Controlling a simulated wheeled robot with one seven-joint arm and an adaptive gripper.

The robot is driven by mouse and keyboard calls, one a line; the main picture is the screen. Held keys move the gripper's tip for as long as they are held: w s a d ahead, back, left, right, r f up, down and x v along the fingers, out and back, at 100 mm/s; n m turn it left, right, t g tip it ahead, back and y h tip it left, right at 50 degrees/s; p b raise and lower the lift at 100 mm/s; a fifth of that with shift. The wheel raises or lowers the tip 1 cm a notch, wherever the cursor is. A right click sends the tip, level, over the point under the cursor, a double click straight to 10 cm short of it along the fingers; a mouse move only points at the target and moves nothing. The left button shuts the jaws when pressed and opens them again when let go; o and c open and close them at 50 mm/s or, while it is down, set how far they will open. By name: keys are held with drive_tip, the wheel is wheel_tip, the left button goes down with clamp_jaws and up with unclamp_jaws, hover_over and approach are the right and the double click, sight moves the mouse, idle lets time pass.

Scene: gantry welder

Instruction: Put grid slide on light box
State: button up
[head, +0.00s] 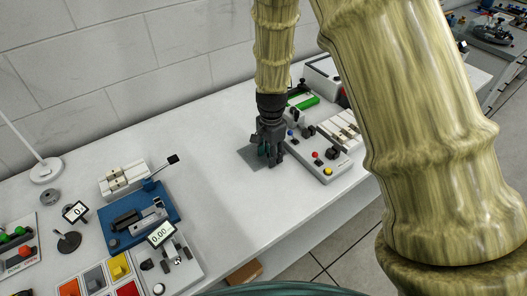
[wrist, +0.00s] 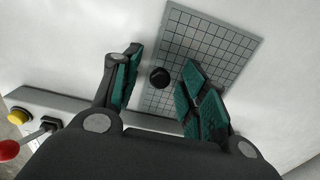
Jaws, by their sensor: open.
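The grid slide (wrist: 212,48) is a grey plate with a dark line grid and a round black knob (wrist: 160,77) on it. It lies flat on the white table in the wrist view. In the head view it is a small grey plate (head: 250,158), partly hidden by my gripper (head: 270,158). My gripper is open and points down over the plate. In the wrist view its teal-padded fingers (wrist: 160,64) stand on either side of the knob, with gaps showing. I cannot tell for sure which object is the light box.
A control panel (head: 327,171) with red and yellow knobs stands close to the right of my gripper. A white box (head: 322,74) and a green item (head: 306,101) are behind it. A blue fixture (head: 140,226) and coloured blocks are at left. The table's middle is clear.

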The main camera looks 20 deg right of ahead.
drive_tip(key=shift+c, duration=0.3)
clamp_jaws()
